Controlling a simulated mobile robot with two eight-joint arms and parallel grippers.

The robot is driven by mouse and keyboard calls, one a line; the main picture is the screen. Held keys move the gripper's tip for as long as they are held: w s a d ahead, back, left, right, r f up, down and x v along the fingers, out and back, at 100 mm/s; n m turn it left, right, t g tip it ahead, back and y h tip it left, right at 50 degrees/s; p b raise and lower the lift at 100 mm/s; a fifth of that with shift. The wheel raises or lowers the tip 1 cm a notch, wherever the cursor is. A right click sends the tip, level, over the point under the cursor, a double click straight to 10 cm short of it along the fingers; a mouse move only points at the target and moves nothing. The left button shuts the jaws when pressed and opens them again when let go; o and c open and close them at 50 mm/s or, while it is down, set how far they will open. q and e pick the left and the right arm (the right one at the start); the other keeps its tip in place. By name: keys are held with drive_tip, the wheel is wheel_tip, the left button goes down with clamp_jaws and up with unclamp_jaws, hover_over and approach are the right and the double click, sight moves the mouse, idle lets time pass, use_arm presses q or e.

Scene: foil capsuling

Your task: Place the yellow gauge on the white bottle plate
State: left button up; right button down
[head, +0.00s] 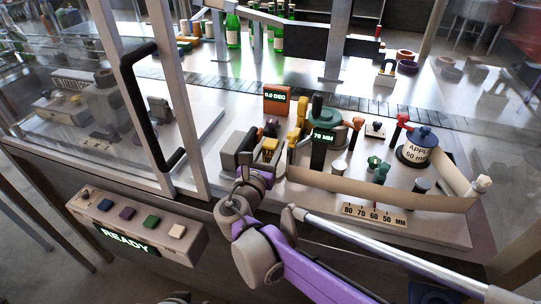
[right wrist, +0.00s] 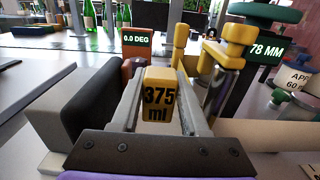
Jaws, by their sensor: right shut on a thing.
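The yellow gauge (right wrist: 158,100), a block marked "375 ml", sits between the fingers of my right gripper (right wrist: 158,88) in the right wrist view. The gripper is shut on it. In the head view the gauge (head: 269,145) shows small and partly covered by my right gripper (head: 266,152), at the left end of the bench equipment. I cannot tell for sure which pale surface is the white bottle plate.
A dark padded block (right wrist: 92,98) stands close left of the gripper. An orange display (head: 277,100) reads "0.0 DEG" behind it. A yellow stepped part (right wrist: 238,65) and a green "78 MM" display (head: 322,136) stand to the right. A beige rail (head: 370,190) runs along the front.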

drive_tip(key=shift+f, duration=1.25)
drive_tip(key=shift+f, duration=0.1)
drive_tip(key=shift+c, duration=2.1)
unclamp_jaws()
drive_tip(key=v, duration=1.2)
